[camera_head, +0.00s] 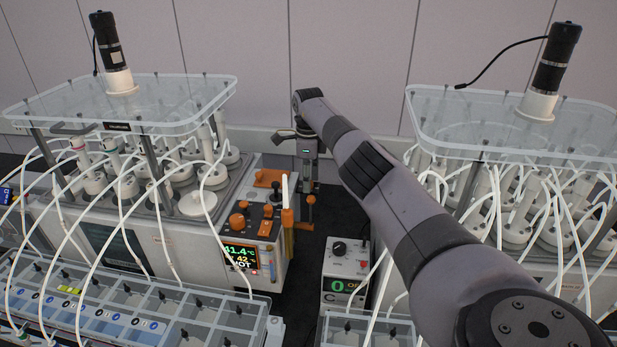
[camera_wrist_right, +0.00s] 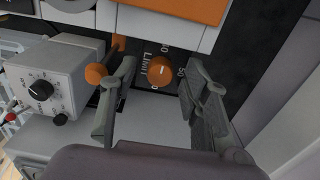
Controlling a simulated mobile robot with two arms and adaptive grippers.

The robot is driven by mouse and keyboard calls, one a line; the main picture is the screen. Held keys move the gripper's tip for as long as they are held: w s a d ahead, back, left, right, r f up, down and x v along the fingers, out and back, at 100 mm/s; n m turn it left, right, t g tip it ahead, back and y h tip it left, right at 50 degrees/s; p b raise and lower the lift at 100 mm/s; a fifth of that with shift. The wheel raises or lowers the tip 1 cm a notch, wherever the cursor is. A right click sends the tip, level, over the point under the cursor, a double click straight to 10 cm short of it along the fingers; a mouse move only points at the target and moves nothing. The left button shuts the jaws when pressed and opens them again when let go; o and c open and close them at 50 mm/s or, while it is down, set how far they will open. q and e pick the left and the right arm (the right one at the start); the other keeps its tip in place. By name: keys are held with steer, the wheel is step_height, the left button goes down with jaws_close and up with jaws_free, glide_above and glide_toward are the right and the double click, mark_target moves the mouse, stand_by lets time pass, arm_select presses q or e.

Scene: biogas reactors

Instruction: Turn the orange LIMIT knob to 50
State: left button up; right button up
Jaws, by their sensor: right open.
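The round orange LIMIT knob (camera_wrist_right: 161,70) sits on a dark panel with white "Limit" lettering and scale numbers, one reading 50, in the right wrist view. A short pale mark shows on its face. My right gripper (camera_wrist_right: 160,76) is open, with one finger on each side of the knob and a visible gap to each. My left gripper is not in view.
An orange lever (camera_wrist_right: 97,74) stands close to the left finger. A control box (camera_head: 345,272) with a black knob stands nearby. The reactor unit with a lit display (camera_head: 241,256) is left of my arm. Tubes and clear-lidded reactors (camera_head: 130,100) crowd both sides.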

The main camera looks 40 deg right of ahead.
steer(key=shift+c, duration=0.5)
jaws_close()
steer(key=m, duration=0.8)
steer(key=shift+r+m, duration=0.1)
steer(key=shift+m, duration=0.2)
steer(key=m, duration=0.4)
steer(key=shift+p, duration=0.4)
steer(key=shift+m+p, duration=0.45)
steer(key=shift+m, duration=2.05)
